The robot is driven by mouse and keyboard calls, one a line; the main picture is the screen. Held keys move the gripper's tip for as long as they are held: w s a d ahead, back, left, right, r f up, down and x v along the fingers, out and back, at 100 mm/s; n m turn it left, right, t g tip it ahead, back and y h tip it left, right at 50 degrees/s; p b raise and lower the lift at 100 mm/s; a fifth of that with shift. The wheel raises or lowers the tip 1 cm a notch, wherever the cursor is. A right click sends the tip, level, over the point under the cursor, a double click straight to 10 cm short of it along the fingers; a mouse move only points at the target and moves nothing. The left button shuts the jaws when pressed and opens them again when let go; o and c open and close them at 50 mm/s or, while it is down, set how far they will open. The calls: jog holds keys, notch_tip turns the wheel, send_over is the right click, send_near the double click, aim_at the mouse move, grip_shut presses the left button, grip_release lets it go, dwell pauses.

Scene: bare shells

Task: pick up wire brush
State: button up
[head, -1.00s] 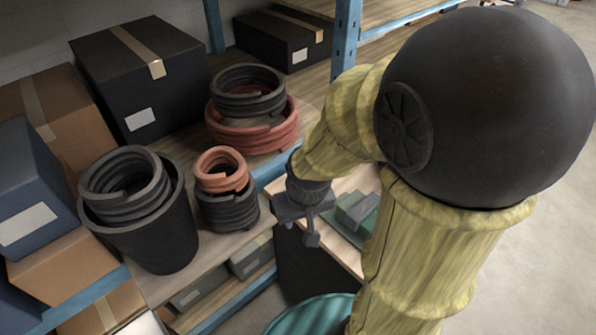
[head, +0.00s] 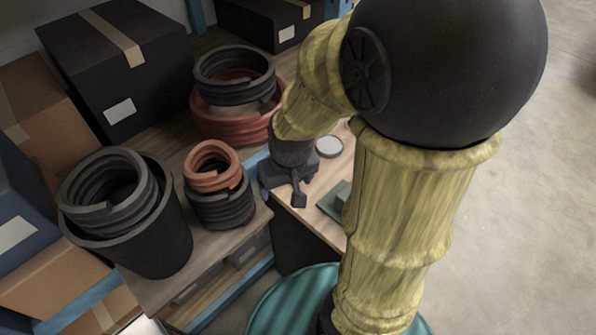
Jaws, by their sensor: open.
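I cannot make out a wire brush in the head view; it may be hidden behind my arm or gripper. My gripper (head: 286,190) is dark grey and points down at the end of my yellow arm. It is open, with nothing visible held in it. It is above or beside the near left edge of a light wooden surface (head: 318,226), to the right of the stacked coils. Its fingertips are small and partly hidden, so its exact height above the surface is unclear.
A round pale-topped item (head: 328,146) and a green flat piece (head: 336,201) lie near my gripper. Black and orange coils (head: 217,178), a dark bucket (head: 150,250) and red coils (head: 232,126) stand left. Boxes (head: 120,70) crowd the shelf. Open floor (head: 510,230) lies right.

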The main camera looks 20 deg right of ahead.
jog(key=shift+o, duration=1.4)
jog(key=w+d+n+b, duration=0.1)
jog(key=w+d, duration=0.1)
jog(key=w, duration=0.3)
jog(key=w+d+n+g+b, duration=0.1)
jog(key=w+d, duration=0.2)
jog(key=w, duration=0.3)
jog(key=shift+w+d+f+n+b, duration=0.2)
jog(key=shift+d+f+n+b, duration=0.1)
jog(key=shift+f, duration=0.05)
jog(key=w+d+n+g+b, duration=0.1)
jog(key=w+d, duration=0.3)
jog(key=w, duration=0.1)
jog(key=shift+d+n, duration=0.25)
jog(key=shift+n, duration=0.05)
notch_tip(320, 180, down, 12)
jog(key=p, duration=0.3)
jog(key=shift+f, duration=0.15)
